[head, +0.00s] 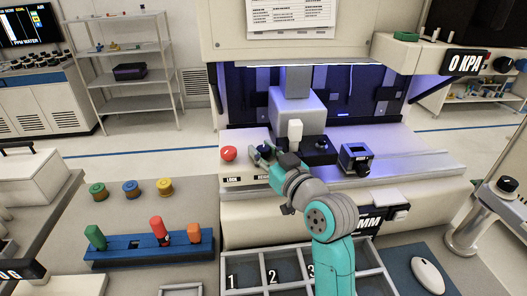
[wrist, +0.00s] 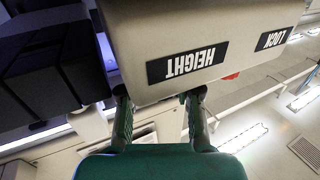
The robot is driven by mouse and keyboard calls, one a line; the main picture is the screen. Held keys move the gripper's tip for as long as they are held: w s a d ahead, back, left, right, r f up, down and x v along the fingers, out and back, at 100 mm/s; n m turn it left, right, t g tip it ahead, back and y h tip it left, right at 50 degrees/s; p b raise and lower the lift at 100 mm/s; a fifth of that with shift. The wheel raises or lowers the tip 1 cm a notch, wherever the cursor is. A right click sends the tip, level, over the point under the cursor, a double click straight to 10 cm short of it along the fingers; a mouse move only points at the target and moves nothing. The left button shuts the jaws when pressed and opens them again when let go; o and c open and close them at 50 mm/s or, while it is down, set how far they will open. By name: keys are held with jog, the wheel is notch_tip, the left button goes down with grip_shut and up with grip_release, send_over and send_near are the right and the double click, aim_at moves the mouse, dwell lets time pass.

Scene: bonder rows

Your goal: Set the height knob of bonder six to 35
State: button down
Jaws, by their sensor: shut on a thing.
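My gripper (head: 264,152) is at the left front of the bonder's panel, with its fingers around a dark knob (head: 265,148) behind the HEIGHT label (head: 261,177). In the wrist view, my gripper's fingers (wrist: 158,97) reach past the panel edge on both sides of the upside-down HEIGHT label (wrist: 187,63). The knob itself is hidden there. A display (head: 369,223) on the bonder's front shows "MM"; its number is hidden by my arm. I cannot read a bonder number.
A red button (head: 228,153) stands just left of my gripper, above the LOCK label (head: 232,180). A black block (head: 318,150) and a square black part (head: 355,157) sit to the right. A numbered tray (head: 262,270) and a blue rack (head: 150,247) lie in front.

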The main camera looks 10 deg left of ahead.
aim_at(263, 148)
jog(key=shift+f, duration=0.1)
jog(key=c, duration=1.1)
grip_release()
jog(key=shift+o, duration=0.2)
notch_tip(263, 148, up, 10)
jog(key=shift+r, duration=0.1)
